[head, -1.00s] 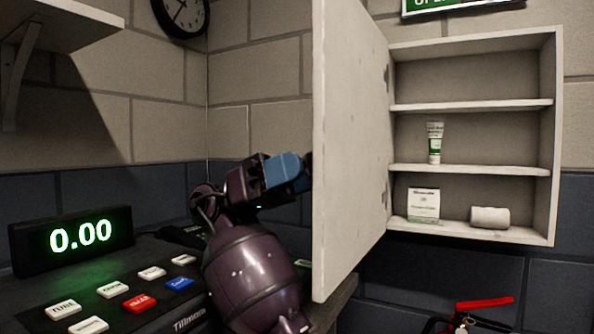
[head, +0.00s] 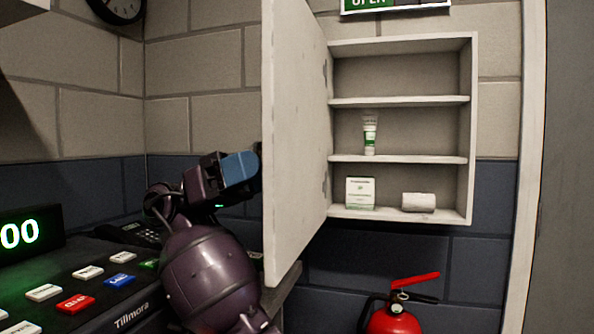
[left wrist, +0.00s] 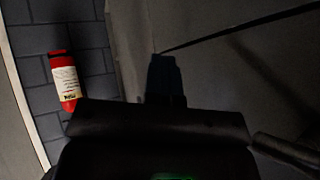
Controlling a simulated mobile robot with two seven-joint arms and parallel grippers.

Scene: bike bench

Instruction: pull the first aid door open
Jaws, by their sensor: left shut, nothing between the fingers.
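The first aid cabinet (head: 471,130) hangs on the wall in the head view. Its white door (head: 292,150) stands wide open on the left, swung out toward me. Inside are a green-and-white tube (head: 370,136), a small white box (head: 360,193) and a white roll (head: 419,202). My left gripper (left wrist: 165,72) shows dark and shut in the left wrist view, against a grey surface I cannot identify.
A red fire extinguisher (head: 394,318) stands below the cabinet; it also shows in the left wrist view (left wrist: 66,82). A counter with coloured keys (head: 75,303) and a green-lit display (head: 22,236) is at left. A pale door frame (head: 528,170) is at right.

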